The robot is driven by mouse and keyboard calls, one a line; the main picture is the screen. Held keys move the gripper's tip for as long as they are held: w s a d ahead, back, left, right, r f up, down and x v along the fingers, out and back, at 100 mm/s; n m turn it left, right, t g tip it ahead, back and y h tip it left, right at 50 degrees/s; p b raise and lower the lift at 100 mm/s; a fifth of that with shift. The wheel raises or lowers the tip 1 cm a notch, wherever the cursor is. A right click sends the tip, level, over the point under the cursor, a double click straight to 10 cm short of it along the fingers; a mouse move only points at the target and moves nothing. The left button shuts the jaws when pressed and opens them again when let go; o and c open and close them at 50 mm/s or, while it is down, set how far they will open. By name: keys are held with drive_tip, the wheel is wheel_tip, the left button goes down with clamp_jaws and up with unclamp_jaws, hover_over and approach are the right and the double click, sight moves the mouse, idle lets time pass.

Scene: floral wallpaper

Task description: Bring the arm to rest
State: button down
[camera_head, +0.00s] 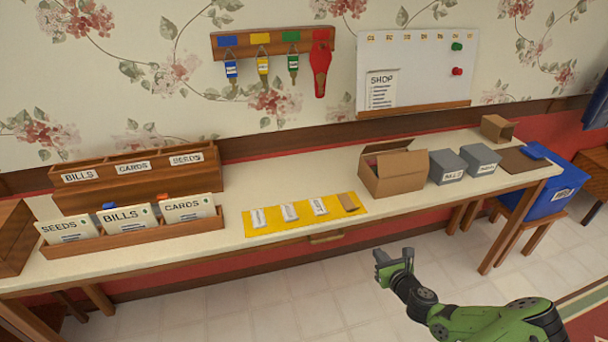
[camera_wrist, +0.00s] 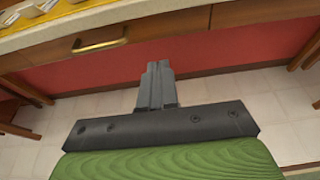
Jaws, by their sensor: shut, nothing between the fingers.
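My gripper (camera_head: 381,263) is at the end of my green and dark grey arm, in the lower right of the head view. It is in front of the long table (camera_head: 270,215), past its front edge and over the tiled floor. In the wrist view my gripper (camera_wrist: 158,68) has its two fingers together with nothing between them. Beyond the fingers are the table's front with a drawer handle (camera_wrist: 100,46) and the red lower wall. The gripper appears apart from the table.
The table carries a file rack (camera_head: 150,240), a yellow mat (camera_head: 250,232) with small packets, an open cardboard box (camera_head: 397,182) and grey boxes (camera_head: 447,168). A blue bin (camera_head: 545,195) stands at the right. The floor (camera_head: 270,318) below my gripper is clear.

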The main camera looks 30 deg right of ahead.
drive_tip(key=shift+a, duration=0.1)
drive_tip(key=w+a+r+n+g+y+p, duration=0.1)
drive_tip(key=w+a+r+n+g+y, duration=0.2)
drive_tip(key=a+r+n, duration=0.8)
drive_tip(key=w+a+r+n+g+y+p, duration=0.15)
drive_tip(key=a+r+n+g+y, duration=0.35)
drive_tip(key=a+n, duration=0.85)
drive_tip(key=s+a+r+n+g+h+p, duration=0.1)
drive_tip(key=s+a+r+n+h, duration=0.1)
drive_tip(key=s+a+r+n, duration=0.3)
drive_tip(key=s+a+r+n+h, duration=0.2)
drive_tip(key=s+r+n, duration=0.1)
drive_tip(key=r, duration=0.4)
drive_tip(key=s+a+r+n, duration=0.2)
drive_tip(key=s+r+n, duration=0.1)
drive_tip(key=s, duration=0.3)
drive_tip(key=s+a+r+n+p, duration=0.1)
drive_tip(key=s+a+r+n, duration=0.1)
drive_tip(key=s, duration=0.4)
wheel_tip(320, 180, up, 2)
drive_tip(key=shift+s+n+t, duration=0.3)
drive_tip(key=shift+n+t, duration=0.1)
drive_tip(key=shift+n, duration=0.45)
